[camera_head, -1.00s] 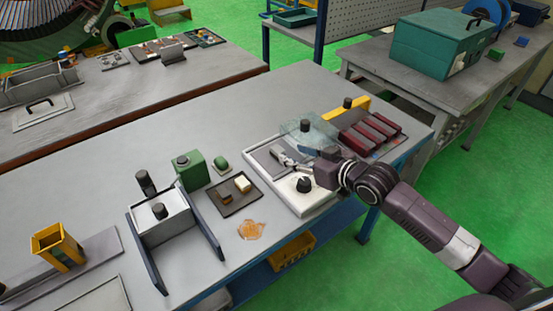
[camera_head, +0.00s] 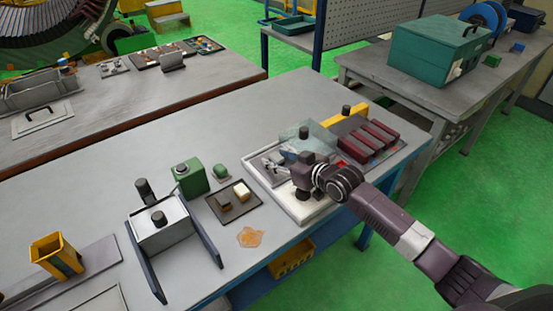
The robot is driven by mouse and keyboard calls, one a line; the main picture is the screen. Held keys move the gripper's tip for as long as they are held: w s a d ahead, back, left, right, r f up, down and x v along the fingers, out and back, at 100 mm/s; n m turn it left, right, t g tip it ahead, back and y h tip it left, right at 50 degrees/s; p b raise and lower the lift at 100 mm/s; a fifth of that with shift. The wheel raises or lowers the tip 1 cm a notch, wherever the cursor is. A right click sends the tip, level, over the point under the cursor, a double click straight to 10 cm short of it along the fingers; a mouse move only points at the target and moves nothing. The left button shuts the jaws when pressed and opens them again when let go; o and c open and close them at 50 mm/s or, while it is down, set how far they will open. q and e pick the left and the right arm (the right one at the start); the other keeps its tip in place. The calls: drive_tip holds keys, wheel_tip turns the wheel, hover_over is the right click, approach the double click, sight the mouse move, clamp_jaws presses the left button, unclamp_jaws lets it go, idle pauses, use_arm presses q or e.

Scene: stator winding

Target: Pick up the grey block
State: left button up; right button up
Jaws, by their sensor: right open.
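My right gripper (camera_head: 279,158) comes in from the right and is open. It is over the white-rimmed tray (camera_head: 293,210), in front of a translucent teal cover (camera_head: 313,135). The fingertips are small and partly merge with the items behind them; I see nothing clearly held. A light grey block (camera_head: 165,235) with a black knob on top stands between two dark blue side plates on the left half of the table. It is well left of the gripper. I cannot tell whether another grey block is hidden behind the gripper. My left gripper is not in view.
Dark red bars (camera_head: 368,138) lie right of the gripper, near a yellow bracket (camera_head: 345,117). A green box (camera_head: 190,178) and a small dark tray (camera_head: 230,213) with two small blocks stand left of it. An orange patch (camera_head: 250,237) is near the front edge.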

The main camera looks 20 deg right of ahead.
drive_tip(key=shift+c, duration=0.3)
clamp_jaws()
drive_tip(key=shift+r, duration=0.1)
